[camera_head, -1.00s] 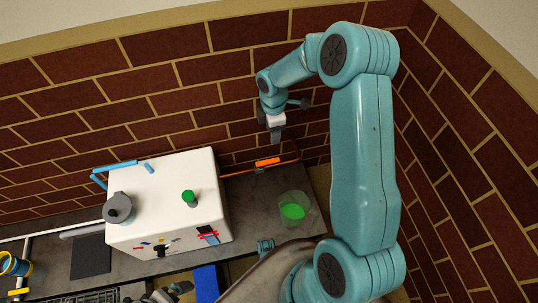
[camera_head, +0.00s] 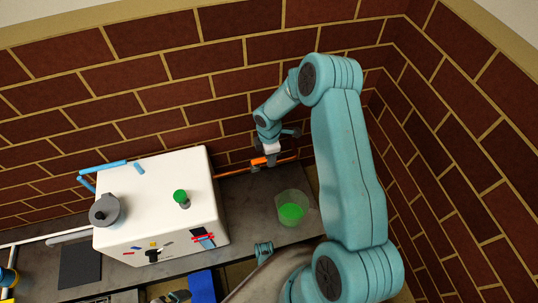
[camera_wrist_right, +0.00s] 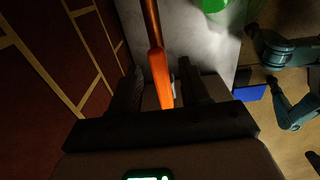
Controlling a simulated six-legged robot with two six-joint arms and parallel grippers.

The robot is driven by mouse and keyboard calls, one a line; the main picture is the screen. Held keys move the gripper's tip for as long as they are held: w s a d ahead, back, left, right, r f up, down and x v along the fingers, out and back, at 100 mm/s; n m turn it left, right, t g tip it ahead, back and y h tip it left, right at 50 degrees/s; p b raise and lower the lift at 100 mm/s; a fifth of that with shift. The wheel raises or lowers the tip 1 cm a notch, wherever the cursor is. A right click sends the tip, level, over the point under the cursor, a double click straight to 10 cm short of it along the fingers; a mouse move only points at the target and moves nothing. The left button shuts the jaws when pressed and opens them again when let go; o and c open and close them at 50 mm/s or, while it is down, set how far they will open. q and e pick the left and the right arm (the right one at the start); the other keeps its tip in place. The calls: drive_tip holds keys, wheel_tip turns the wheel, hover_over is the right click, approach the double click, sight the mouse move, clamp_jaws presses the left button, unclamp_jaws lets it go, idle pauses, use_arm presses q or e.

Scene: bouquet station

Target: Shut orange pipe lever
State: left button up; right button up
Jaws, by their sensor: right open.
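The orange pipe lever (camera_head: 258,161) sits on a thin copper-orange pipe (camera_head: 231,171) that runs low along the brick wall, right of the white box. In the head view the lever lies roughly in line with the pipe. My right gripper (camera_head: 271,160) is at the lever, partly covering its right end. In the right wrist view the lever (camera_wrist_right: 161,75) stands between the two dark fingers of my open right gripper (camera_wrist_right: 163,88). Whether a finger touches it cannot be told.
The white box (camera_head: 160,200) with a green knob (camera_head: 181,197) and a grey round part (camera_head: 104,210) stands left of the lever. A clear container with green contents (camera_head: 291,213) stands on the grey counter (camera_head: 245,215) in front of the pipe. The brick wall is close behind.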

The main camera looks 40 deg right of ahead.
clamp_jaws()
